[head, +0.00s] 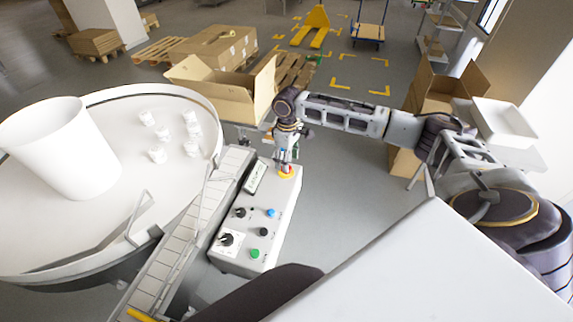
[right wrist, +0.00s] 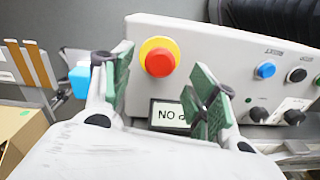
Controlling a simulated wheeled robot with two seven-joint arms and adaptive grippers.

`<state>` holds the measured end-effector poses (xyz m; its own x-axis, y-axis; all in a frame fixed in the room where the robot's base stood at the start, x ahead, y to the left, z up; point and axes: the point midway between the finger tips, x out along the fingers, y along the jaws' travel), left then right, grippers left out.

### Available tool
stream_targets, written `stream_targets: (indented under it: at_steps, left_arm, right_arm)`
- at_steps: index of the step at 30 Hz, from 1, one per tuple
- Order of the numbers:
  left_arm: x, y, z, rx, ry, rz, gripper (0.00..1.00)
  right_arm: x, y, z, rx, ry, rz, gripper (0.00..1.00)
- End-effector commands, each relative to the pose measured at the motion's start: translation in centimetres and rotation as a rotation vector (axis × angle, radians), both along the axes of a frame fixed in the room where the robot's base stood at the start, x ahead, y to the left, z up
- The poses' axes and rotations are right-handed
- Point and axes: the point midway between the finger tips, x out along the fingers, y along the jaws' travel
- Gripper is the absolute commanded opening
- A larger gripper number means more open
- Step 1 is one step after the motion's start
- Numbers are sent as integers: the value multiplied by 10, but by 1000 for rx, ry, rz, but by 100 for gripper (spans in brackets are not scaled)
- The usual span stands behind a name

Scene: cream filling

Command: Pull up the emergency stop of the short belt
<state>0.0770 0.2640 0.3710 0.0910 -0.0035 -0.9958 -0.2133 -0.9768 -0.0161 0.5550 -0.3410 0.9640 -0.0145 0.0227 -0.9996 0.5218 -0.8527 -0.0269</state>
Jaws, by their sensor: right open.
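The emergency stop is a red button on a yellow collar at the far end of a light grey control box (head: 252,225). It shows in the head view (head: 287,172) and, unobstructed, in the right wrist view (right wrist: 159,60). My right gripper (head: 286,158) is over that end of the box. In the right wrist view its green-padded fingers (right wrist: 165,78) are spread and empty, with the button between and beyond them. Any contact with the button cannot be made out. My left gripper is not in view.
The box also carries blue (head: 270,212) and green (head: 254,253) buttons, black knobs and a small display (right wrist: 168,114). A narrow belt (head: 190,225) runs beside it, next to a round table (head: 120,250) with a white bucket (head: 65,150) and small jars. An open carton (head: 225,90) stands behind.

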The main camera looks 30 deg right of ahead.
Motion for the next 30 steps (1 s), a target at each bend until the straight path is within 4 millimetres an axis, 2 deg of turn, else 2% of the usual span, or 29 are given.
stream_targets:
  at_steps: [3,9,21,30]
  left_arm:
    - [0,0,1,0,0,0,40]
    - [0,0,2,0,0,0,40]
    - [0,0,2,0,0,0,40]
    - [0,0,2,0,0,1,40]
  right_arm:
    - [-1,1,-14,1,2,0,58]
    - [-1,1,-29,0,1,0,58]
    - [-1,1,-34,0,0,1,58]
    - [-1,1,-33,0,0,1,20]
